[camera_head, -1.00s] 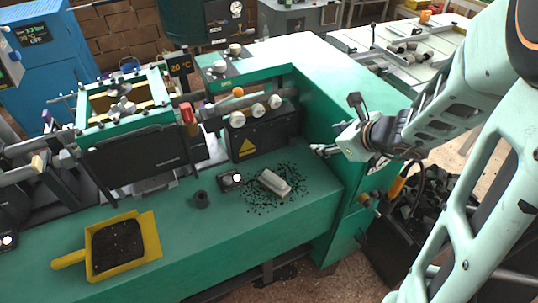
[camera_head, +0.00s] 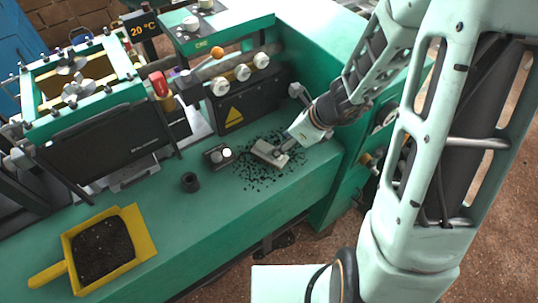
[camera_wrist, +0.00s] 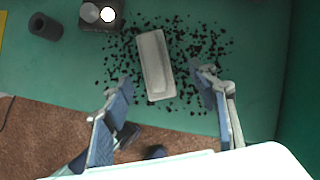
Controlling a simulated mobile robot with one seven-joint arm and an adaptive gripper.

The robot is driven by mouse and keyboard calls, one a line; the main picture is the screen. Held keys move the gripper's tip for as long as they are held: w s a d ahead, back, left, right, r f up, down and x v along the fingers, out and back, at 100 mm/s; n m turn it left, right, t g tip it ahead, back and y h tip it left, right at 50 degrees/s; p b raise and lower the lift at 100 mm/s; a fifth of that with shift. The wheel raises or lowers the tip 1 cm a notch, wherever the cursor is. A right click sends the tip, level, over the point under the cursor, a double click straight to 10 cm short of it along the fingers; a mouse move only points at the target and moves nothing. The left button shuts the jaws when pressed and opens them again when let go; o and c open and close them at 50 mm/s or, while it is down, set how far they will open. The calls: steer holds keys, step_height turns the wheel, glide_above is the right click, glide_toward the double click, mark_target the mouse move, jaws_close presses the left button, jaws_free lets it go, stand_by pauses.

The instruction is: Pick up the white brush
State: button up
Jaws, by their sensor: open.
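The white brush (camera_head: 268,153) lies on the green bench top amid scattered black bits. In the wrist view the brush (camera_wrist: 154,65) is a pale, long block, slightly tilted, lying beyond my fingertips and roughly between their lines. My gripper (camera_head: 286,146) is close to the brush at its right side in the head view, partly covering it. In the wrist view my gripper (camera_wrist: 160,80) has its two fingers spread wide apart, with nothing between the pads but the near end of the brush close by. Whether a finger touches the brush cannot be told.
Black bits (camera_wrist: 200,40) surround the brush. A yellow dustpan (camera_head: 140,228) holds dark bits. The green machine wall (camera_wrist: 300,90) rises to the right.

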mark_target(272, 148)
steer(key=b+x, duration=0.1)
steer(key=x, duration=0.2)
steer(key=b+x, duration=0.1)
steer(key=x, duration=0.2)
steer(key=shift+s+a, duration=0.2)
steer(key=shift+a, duration=0.2)
steer(key=shift+w+a+f, duration=0.15)
steer(key=shift+f, duration=0.05)
steer(key=shift+r, duration=0.1)
steer(key=c, duration=1.4)
steer(key=shift+r, duration=0.1)
